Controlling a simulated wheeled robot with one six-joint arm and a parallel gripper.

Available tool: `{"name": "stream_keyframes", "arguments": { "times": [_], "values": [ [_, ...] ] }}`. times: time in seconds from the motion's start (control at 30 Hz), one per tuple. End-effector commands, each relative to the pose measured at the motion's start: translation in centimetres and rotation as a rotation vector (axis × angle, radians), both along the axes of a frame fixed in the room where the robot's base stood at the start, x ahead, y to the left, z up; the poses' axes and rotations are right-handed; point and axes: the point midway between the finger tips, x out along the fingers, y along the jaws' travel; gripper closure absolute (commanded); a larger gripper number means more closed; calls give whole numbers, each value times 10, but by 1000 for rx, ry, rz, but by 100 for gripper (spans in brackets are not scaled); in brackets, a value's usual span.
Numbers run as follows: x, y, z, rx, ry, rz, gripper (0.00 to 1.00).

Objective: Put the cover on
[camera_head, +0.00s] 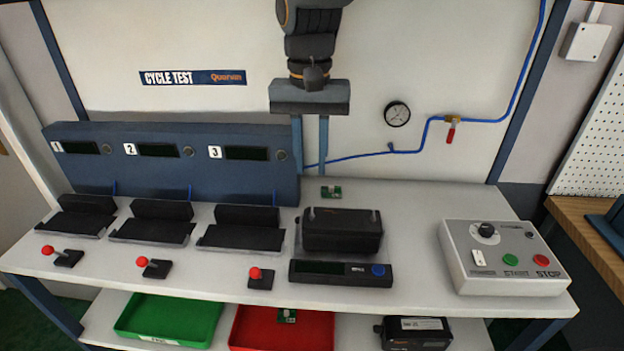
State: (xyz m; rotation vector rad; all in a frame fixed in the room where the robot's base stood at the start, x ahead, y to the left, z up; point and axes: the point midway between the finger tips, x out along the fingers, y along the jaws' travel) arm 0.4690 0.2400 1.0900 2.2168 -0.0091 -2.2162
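A black box-shaped unit (342,233), probably the positioner, stands on the bench right of centre, with small light-grey parts at its upper left and right. I cannot tell whether its dark top is a separate cover. Another black box (413,335) with a white label is on the lower shelf, cut by the picture's bottom edge; I cannot tell whether it is a cover or a whole unit. My gripper (310,170) points down, above and behind the bench unit. Its two blue fingers are apart with nothing visible between them.
Black cradles and red-knobbed levers fill the left. A grey control box (502,258) stands right. Below are green (170,320) and red (262,330) trays.

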Motion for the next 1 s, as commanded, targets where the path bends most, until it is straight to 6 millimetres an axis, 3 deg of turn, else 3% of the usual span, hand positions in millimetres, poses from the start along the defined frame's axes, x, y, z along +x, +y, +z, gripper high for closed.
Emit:
{"name": "stream_keyframes", "arguments": {
  "times": [0.27, 0.37, 0.47, 0.57, 0.7, 0.8, 1.0],
  "values": [
    [0, -1, 8, 0, 0, 0, 77],
    [0, -13, 1, 0, 0, -5, 77],
    [-2, -46, -19, 4, -5, -8, 77],
    [-11, -96, -48, 10, -16, -11, 77],
    [-39, -164, -89, 14, -39, -10, 77],
    [-63, -200, -111, 14, -54, -7, 77],
    [-96, -236, -134, 10, -75, 1, 77]
  ]
}}
